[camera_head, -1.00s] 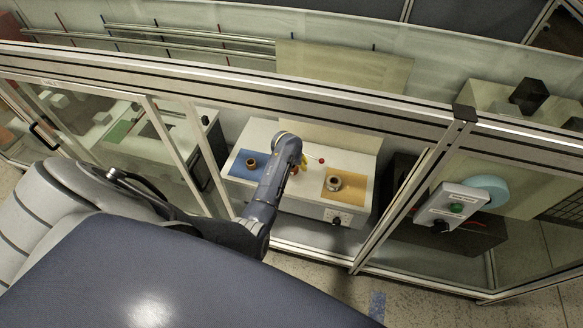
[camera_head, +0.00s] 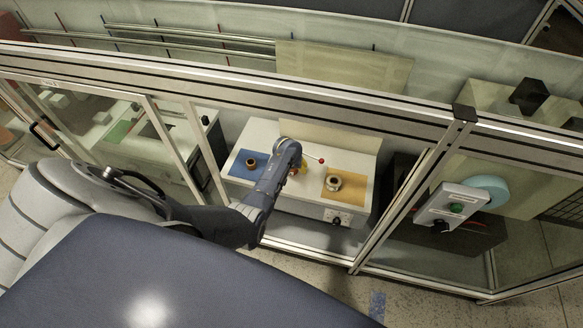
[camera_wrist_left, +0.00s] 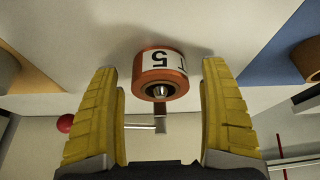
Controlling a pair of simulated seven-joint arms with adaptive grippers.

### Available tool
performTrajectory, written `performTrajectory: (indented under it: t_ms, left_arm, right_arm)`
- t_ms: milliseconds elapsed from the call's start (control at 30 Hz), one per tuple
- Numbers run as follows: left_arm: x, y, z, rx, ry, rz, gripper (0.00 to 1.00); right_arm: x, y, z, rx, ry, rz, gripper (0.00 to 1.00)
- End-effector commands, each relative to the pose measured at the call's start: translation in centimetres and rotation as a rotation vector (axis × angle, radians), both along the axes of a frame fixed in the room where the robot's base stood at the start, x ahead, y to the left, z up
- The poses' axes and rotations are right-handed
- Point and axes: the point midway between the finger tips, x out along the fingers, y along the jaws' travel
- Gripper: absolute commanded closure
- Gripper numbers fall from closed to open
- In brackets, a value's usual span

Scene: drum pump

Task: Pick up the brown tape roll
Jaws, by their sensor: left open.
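A brown roll (camera_head: 251,162) stands on the blue mat at the left of the white bench in the head view. It shows partly at the right edge of the left wrist view (camera_wrist_left: 309,62). An orange cylinder with a white "5" label (camera_wrist_left: 160,73) shows between the fingers, with no visible contact. My right gripper is not in view.
A red ball (camera_head: 321,161) on a thin rod is right of my left gripper. The blue mat (camera_head: 238,169) and orange-yellow mat (camera_head: 353,192) lie apart on the bench. A control box (camera_head: 452,204) is at the right.

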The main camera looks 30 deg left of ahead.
Motion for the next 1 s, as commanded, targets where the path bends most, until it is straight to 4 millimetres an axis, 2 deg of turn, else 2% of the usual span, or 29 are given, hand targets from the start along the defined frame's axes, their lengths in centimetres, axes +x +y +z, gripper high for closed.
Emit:
performTrajectory:
  t_ms: [67,600,1000]
  left_arm:
    - [-0.01,0.01,0.01,0.000,0.000,0.000,0.23]
    - [0.01,0.02,0.04,0.000,-0.001,0.000,0.84]
    - [0.06,-0.01,0.55,0.000,-0.002,0.001,0.84]
  right_arm:
    - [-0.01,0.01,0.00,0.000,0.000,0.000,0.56]
    - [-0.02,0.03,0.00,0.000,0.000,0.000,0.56]
    - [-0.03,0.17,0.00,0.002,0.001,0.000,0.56]
